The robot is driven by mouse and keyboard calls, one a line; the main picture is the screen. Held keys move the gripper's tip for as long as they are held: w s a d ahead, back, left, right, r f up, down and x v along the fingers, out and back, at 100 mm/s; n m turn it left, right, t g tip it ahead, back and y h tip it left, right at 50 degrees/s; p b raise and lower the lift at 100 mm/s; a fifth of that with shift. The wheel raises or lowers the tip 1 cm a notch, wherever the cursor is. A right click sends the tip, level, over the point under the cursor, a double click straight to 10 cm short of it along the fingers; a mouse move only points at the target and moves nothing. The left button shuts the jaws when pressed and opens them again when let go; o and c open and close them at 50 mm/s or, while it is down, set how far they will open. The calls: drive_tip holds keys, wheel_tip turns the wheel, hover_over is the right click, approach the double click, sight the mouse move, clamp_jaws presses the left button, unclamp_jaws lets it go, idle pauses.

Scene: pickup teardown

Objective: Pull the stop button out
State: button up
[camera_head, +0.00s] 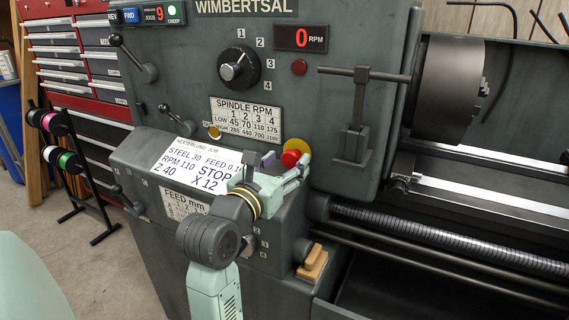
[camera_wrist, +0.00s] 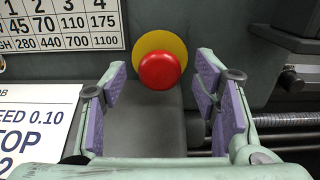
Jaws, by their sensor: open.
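The stop button (camera_wrist: 160,71) is a round red knob on a yellow disc (camera_wrist: 160,37) on the lathe's dark grey front. In the head view the red button (camera_head: 290,158) shows just beyond my gripper, partly covered by it. My gripper (camera_wrist: 158,90) is open, with purple pads on its two fingers. In the wrist view the button appears between the fingers, slightly above their middle, and neither finger visibly touches it. My gripper (camera_head: 283,170) also shows in the head view, reaching over the ledge of the lathe.
A white note card (camera_head: 197,168) lies on the sloped ledge left of my gripper. The chuck (camera_head: 447,88) with a T-handled key (camera_head: 356,115) stands to the right. A ribbed lead screw (camera_head: 440,232) runs along the lower right.

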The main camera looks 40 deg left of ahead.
drive_tip(key=v, duration=1.2)
